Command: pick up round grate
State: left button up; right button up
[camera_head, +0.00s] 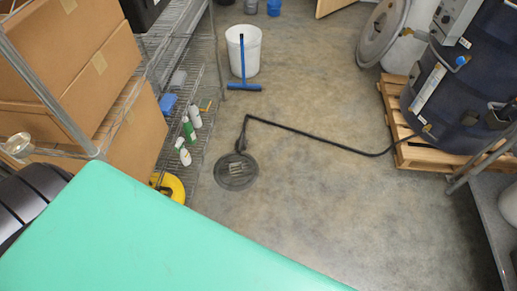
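The round grate (236,171) lies flat on the concrete floor, left of the middle of the head view. It is a dark grey disc with lighter slots near its centre. The end of a black hose (300,130) comes down at its upper edge; I cannot tell whether the two touch. Neither of my grippers shows in this view.
A wire shelf rack (212,95) with bottles and cardboard boxes (75,55) stands left of the grate. A white bucket (250,55) and blue squeegee (243,87) are behind it. A dark tank sits on a wooden pallet (425,150) at right. Floor right of the grate is clear.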

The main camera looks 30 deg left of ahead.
aim_at(247, 179)
jog(key=i+l+u, duration=0.15)
jog(key=i, duration=0.4)
jog(key=i+l+u, duration=0.15)
jog(key=i, duration=0.4)
jog(key=i+l+u, duration=0.2)
jog(key=i, duration=0.3)
jog(key=i+u, duration=0.25)
jog(key=u, duration=0.2)
jog(key=i+l+u, duration=0.2)
jog(key=u, duration=0.3)
jog(key=i+l+u, duration=0.2)
jog(key=u, duration=0.25)
jog(key=i+l+u, duration=0.1)
jog(key=l+u, duration=0.35)
jog(key=j, duration=0.1)
